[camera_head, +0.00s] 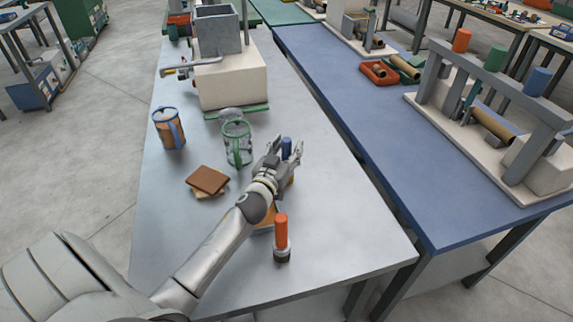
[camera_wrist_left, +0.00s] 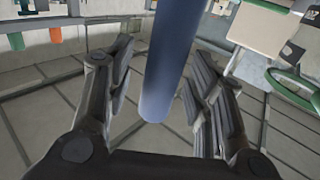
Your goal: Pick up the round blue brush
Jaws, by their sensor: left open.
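The blue brush (camera_head: 286,146) stands on the grey table, and only its blue handle shows above my left gripper; its lower part is hidden behind the hand in the head view. My left gripper (camera_head: 287,153) is open at the brush, with its fingers spread near the handle. In the left wrist view the smooth blue handle (camera_wrist_left: 172,65) stands between the two open fingers of my left gripper (camera_wrist_left: 160,85), with gaps on both sides. I cannot tell whether any finger touches it. My right gripper is not in view.
An orange-handled brush (camera_head: 281,232) stands nearer the front edge. A green-rimmed jug (camera_head: 237,143) is left of the hand, a blue-handled jug (camera_head: 168,128) farther left, and brown slabs (camera_head: 208,180) lie below. A cream machine (camera_head: 232,82) stands behind. The table's right side is clear.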

